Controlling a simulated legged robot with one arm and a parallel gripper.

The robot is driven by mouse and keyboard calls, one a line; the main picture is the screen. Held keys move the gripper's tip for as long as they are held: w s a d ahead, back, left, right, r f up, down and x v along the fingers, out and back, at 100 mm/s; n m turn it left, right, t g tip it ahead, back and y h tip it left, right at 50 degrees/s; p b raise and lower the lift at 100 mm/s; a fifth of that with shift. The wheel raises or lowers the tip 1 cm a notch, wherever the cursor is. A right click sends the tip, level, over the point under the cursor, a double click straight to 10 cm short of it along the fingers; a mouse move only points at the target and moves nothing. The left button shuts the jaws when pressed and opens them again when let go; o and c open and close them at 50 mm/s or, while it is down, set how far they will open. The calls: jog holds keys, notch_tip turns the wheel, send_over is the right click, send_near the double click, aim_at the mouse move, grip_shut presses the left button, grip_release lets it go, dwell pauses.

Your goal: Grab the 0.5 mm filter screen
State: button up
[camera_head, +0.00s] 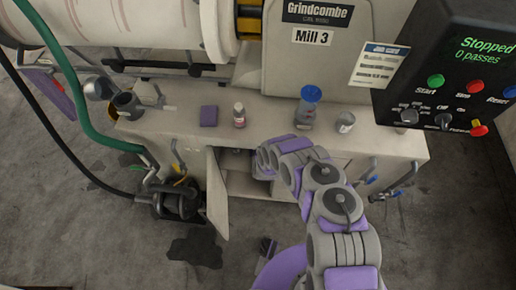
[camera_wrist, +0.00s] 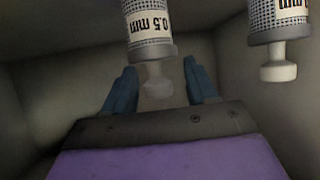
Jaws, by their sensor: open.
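The 0.5 mm filter screen (camera_wrist: 151,30) is a grey mesh cylinder with a white label that reads upside down in the wrist view. Its pale, narrower knob end (camera_wrist: 157,80) points toward my gripper (camera_wrist: 160,82). The blue fingers of my gripper stand open, one on each side of this knob, with visible space around it. In the head view my arm reaches into the open cabinet under the bench, and my gripper is hidden there.
A second mesh screen (camera_wrist: 279,22) with a partly cut-off label is to the right, close to the right finger. Cabinet walls (camera_wrist: 42,95) enclose both sides. The cabinet door (camera_head: 217,192) stands open. A bottle, jars and a purple sponge (camera_head: 209,116) stand on the bench (camera_head: 270,116).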

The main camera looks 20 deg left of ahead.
jog(key=shift+w+f, duration=0.1)
jog(key=shift+w, duration=0.4)
jog(key=shift+a+f, duration=0.1)
jog(key=shift+a, duration=0.1)
jog(key=c, duration=0.4)
jog(key=shift+d, duration=0.15)
grip_shut()
